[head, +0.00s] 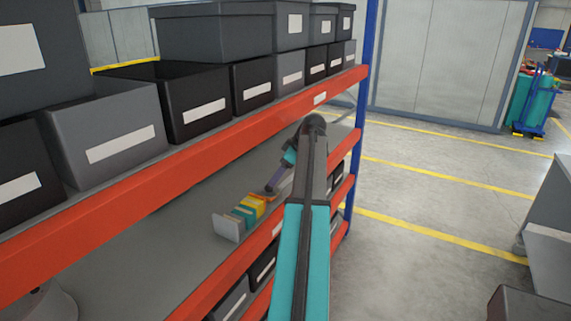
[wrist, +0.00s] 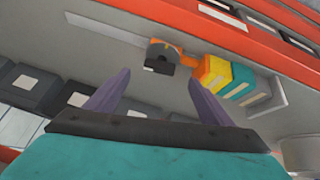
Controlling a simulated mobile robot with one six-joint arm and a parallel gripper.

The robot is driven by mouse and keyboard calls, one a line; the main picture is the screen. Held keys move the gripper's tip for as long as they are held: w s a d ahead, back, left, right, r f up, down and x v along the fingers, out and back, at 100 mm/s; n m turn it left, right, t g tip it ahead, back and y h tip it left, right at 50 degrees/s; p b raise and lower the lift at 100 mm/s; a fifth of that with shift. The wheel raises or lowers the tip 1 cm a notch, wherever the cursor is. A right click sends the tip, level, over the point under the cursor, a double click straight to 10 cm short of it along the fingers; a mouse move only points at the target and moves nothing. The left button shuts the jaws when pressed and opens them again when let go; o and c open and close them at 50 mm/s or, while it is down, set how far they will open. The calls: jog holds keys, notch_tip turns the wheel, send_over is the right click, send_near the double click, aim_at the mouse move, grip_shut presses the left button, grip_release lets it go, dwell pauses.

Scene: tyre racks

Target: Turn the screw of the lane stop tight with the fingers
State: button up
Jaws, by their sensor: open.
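The lane stop (wrist: 157,46) shows in the wrist view as a small orange piece with a dark block and a rounded grey part on it. I cannot tell clearly which part is its screw. In the head view its orange (head: 262,197) shows only in part beside my fingers. My gripper (wrist: 159,77) is open, with its two purple fingers spread apart and nothing between them. In the wrist view the stop appears just beyond the fingertips, roughly centred between them. In the head view my gripper (head: 271,190) reaches in over the shelf close to the stop; contact cannot be told.
Yellow and teal boxes (wrist: 228,78) stand in a row beside the stop, ending at a grey plate (head: 228,228). A pale strip (wrist: 105,28) lies along the shelf. An orange beam (head: 200,190) and grey bins (head: 110,130) are above; more bins (head: 229,300) are below.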

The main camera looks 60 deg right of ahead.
aim_at(270, 188)
jog(key=shift+p+x, duration=0.85)
jog(key=shift+x, duration=2.95)
jog(key=c, duration=1.1)
